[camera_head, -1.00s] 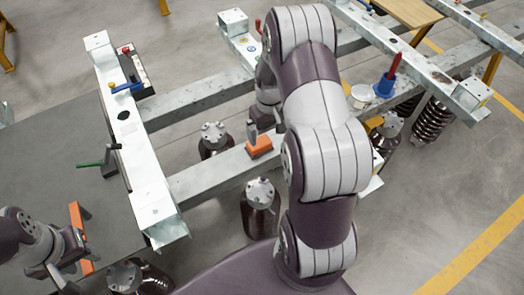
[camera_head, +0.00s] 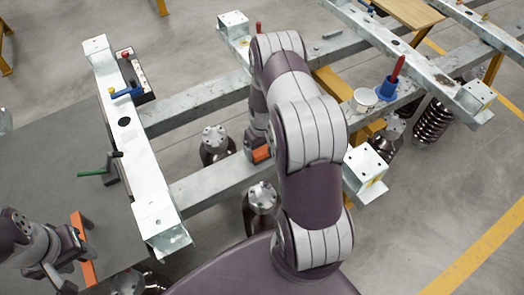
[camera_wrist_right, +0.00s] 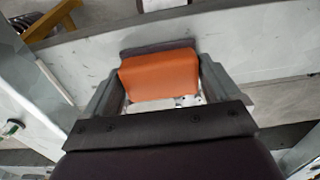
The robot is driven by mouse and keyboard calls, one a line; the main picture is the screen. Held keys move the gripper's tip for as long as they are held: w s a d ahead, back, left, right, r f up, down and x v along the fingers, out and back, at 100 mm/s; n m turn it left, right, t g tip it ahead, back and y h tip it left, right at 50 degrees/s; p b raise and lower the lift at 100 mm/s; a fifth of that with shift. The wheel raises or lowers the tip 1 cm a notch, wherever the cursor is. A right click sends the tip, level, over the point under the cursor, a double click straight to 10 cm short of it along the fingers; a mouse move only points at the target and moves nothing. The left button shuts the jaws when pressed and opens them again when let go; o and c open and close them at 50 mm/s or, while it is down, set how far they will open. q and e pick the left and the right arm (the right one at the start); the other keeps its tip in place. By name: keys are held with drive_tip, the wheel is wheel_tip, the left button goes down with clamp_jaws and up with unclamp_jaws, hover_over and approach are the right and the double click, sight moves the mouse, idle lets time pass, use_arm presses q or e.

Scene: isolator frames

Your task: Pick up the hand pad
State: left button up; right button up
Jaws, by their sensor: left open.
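I cannot make out a hand pad with certainty in either view. My right gripper (camera_head: 261,154) is low by the near grey crossbeam, mostly hidden behind my right arm in the head view. In the right wrist view, the right gripper (camera_wrist_right: 165,99) shows an orange pad on its far finger, with a gap before the dark bar. Pale metal shows in that gap, and no held object is clear. The near fingertip is hidden.
Galvanized crossbeams (camera_head: 225,178) join a left rail (camera_head: 130,140) and a right rail. A blue holder (camera_head: 386,87) and white cup (camera_head: 365,97) stand at right.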

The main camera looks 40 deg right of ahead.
sight(265, 149)
drive_tip(key=shift+r, duration=0.1)
drive_tip(key=shift+c, duration=0.2)
drive_tip(key=shift+w+r, duration=0.1)
drive_tip(key=shift+r, duration=0.15)
drive_tip(key=r, duration=0.2)
drive_tip(key=s+r, duration=0.1)
drive_tip(key=r, duration=0.1)
drive_tip(key=shift+d, duration=0.35)
drive_tip(key=s+d+r, duration=0.6)
drive_tip(key=s, duration=0.2)
drive_tip(key=shift+s+r+b, duration=0.15)
drive_tip(key=shift+s+b, duration=0.2)
drive_tip(key=shift+b, duration=0.1)
